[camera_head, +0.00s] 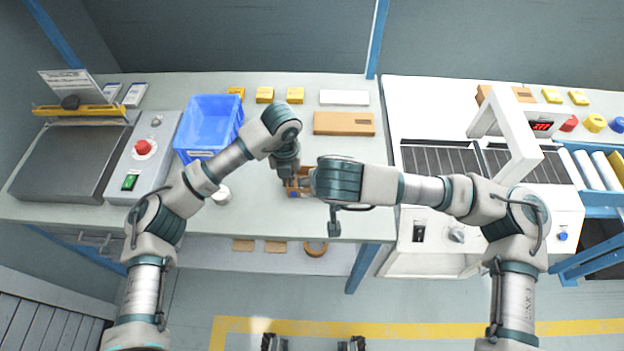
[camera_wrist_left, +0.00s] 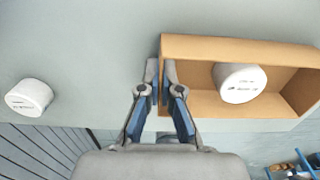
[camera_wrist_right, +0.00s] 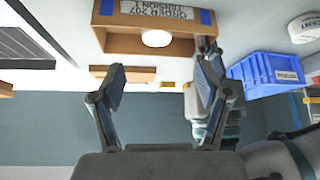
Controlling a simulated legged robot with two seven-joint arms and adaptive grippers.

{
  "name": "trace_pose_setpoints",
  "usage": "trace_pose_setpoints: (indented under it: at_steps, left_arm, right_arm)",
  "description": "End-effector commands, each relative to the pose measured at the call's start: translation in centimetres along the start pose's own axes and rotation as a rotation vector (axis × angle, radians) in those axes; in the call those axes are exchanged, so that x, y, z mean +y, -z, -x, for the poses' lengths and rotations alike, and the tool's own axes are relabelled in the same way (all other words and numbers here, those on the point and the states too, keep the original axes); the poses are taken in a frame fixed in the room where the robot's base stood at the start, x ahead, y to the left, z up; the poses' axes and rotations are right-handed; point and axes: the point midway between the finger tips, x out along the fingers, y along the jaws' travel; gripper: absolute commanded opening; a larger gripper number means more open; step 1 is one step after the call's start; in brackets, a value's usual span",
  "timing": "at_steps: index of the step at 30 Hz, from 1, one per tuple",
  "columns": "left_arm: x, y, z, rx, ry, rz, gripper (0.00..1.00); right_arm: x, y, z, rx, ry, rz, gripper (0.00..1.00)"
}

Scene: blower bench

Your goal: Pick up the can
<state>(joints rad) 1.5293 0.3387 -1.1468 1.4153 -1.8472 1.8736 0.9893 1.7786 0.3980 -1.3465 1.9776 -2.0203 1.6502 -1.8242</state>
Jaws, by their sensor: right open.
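A small open brown box (camera_wrist_left: 290,112) stands on the bench with a white can (camera_wrist_left: 240,82) inside it. A second white can (camera_wrist_left: 28,97) stands on the bench outside the box; the head view also shows it (camera_head: 221,194). My left gripper (camera_wrist_left: 162,78) is closed about the box's side wall, one finger on each side. My right gripper (camera_wrist_right: 160,82) is open and empty, short of the box (camera_wrist_right: 118,43); the can's round white top (camera_wrist_right: 156,38) shows inside. In the head view my arms hide much of the box (camera_head: 292,184).
A blue bin (camera_head: 208,125) stands left of my left gripper. A flat brown box (camera_head: 344,123) and yellow blocks (camera_head: 265,95) lie behind. A conveyor machine (camera_head: 440,165) stands to the right. The bench's front edge is close to the box.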

Motion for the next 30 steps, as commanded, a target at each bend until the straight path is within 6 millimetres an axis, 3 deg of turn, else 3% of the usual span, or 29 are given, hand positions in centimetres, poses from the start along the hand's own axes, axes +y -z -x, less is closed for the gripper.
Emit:
trace_pose_setpoints:
  at_steps: [6,14,21,30]
  left_arm:
    - [0.4,0.0,0.0,0.000,0.004,0.002,0.00]
    - [0.2,0.0,0.0,0.000,0.001,0.001,0.00]
    - [0.0,0.0,0.0,0.000,-0.001,0.000,0.00]
    - [0.2,0.0,0.0,0.000,0.001,0.001,0.00]
  right_arm:
    - [-0.4,-0.1,-4.1,-0.004,-0.002,0.003,0.76]
    - [-0.2,0.0,-6.6,-0.002,-0.001,0.002,0.76]
    - [-0.2,0.2,-10.2,-0.003,0.000,0.000,0.76]
    - [-0.3,0.3,-11.0,0.000,-0.001,0.002,0.76]
